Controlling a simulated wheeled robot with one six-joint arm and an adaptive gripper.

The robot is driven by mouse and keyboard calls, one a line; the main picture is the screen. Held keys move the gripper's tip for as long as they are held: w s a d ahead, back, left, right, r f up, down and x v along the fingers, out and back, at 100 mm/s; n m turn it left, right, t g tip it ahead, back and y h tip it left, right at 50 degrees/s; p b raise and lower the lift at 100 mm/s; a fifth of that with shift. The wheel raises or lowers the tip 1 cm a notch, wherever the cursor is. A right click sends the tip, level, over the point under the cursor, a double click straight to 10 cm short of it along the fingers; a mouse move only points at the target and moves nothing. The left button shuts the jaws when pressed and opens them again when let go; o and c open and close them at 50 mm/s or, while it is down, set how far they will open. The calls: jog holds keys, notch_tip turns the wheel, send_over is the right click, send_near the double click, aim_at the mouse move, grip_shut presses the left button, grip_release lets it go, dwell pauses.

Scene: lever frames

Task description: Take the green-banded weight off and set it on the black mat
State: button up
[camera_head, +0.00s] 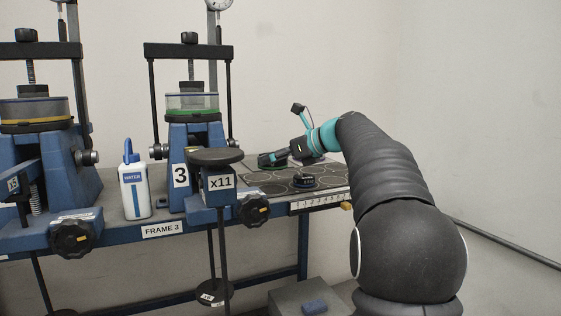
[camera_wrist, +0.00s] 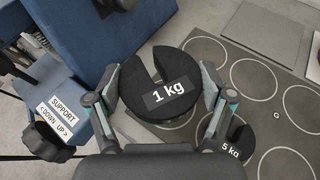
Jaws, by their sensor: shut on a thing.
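My gripper (camera_wrist: 160,82) is shut on a dark, slotted weight marked "1 kg" (camera_wrist: 180,104), with one finger at each side of it. I cannot tell the weight's exact height above the mat.
A "5 kg" weight (camera_wrist: 236,147), blue-banded in the head view (camera_head: 303,181), sits on the mat. Several rings are empty. The blue frame 3 (camera_head: 188,140), its x11 lever end (camera_head: 215,157) and hanging rod (camera_head: 222,250) stand left. A water bottle (camera_head: 134,190) is farther left.

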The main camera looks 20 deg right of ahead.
aim_at(273, 190)
jog(key=shift+w, duration=0.45)
notch_tip(273, 190, down, 6)
jog(key=b, duration=0.8)
jog(key=shift+r, duration=0.15)
jog(key=shift+f, duration=0.4)
dwell(0.7)
jog(key=o, duration=1.7)
jog(key=shift+f, duration=0.2)
jog(key=v, duration=1.2)
jog(key=shift+s+r, duration=0.1)
jog(key=shift+s, duration=0.05)
